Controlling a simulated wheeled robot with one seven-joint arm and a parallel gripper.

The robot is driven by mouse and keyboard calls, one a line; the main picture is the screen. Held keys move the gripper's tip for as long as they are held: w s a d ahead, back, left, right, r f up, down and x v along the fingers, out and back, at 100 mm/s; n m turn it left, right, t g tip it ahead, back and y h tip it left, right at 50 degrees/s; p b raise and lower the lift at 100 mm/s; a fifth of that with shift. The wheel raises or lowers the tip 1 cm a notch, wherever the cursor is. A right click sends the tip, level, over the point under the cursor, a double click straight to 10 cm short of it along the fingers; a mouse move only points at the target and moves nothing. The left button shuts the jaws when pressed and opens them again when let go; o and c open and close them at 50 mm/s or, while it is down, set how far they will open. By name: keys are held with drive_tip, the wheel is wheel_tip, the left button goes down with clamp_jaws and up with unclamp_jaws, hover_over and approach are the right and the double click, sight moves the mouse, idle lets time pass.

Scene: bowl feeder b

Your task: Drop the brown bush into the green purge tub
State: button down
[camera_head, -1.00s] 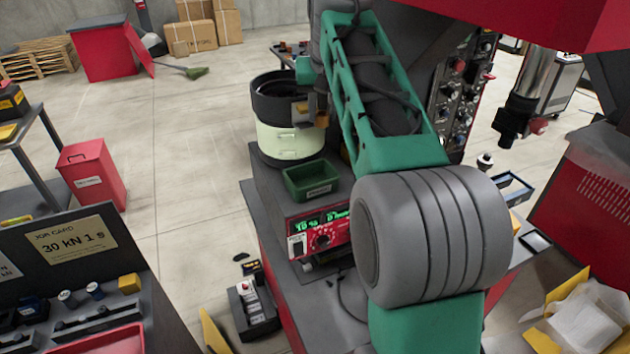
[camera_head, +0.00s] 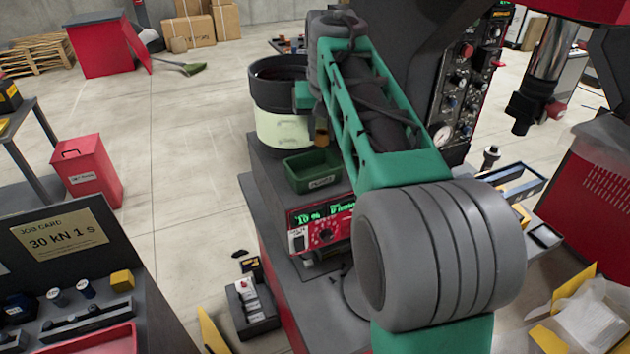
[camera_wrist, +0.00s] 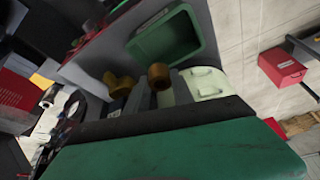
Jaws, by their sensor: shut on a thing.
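The green purge tub (camera_head: 298,184) stands on the grey top of the feeder bench, in front of the pale green feeder. In the wrist view the tub (camera_wrist: 172,38) is open at the top, and no part shows in it. My gripper (camera_wrist: 158,90) is shut on the brown bush (camera_wrist: 158,74), held between two grey fingers and apart from the tub. In the head view the bush (camera_head: 321,134) shows small, just behind and above the tub's far rim. My arm hides most of the gripper there.
The feeder with a black bowl (camera_head: 277,92) stands close behind the tub. A second brown piece (camera_wrist: 117,86) shows beside the fingers in the wrist view. A red control box (camera_head: 325,222) sits below the tub. A red bin (camera_head: 88,172) stands on the floor at left.

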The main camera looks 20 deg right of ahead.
drive_tip(key=shift+s+a+f, duration=0.1)
drive_tip(key=shift+a+f, duration=0.05)
drive_tip(key=shift+f, duration=0.15)
drive_tip(key=c, duration=1)
unclamp_jaws()
drive_tip(key=v, duration=0.7)
drive_tip(key=shift+s+r+p, duration=0.1)
drive_tip(key=shift+r+p, duration=0.25)
drive_tip(key=shift+r, duration=0.05)
drive_tip(key=s+a+f+n, duration=0.1)
drive_tip(key=s+a+f, duration=0.3)
drive_tip(key=f, duration=0.3)
drive_tip(key=s+a+f+n+y, duration=0.1)
drive_tip(key=s+a+f, duration=0.3)
drive_tip(key=s+f, duration=0.3)
drive_tip(key=s+a+f+n, duration=0.1)
drive_tip(key=s+a+f, duration=0.3)
drive_tip(key=f, duration=0.5)
drive_tip(key=shift+s+a+n, duration=0.15)
drive_tip(key=shift+s+n, duration=0.05)
drive_tip(key=shift+s, duration=0.35)
drive_tip(key=shift+s+a+n, duration=0.15)
drive_tip(key=shift+s+n, duration=0.05)
drive_tip(key=shift+s, duration=0.35)
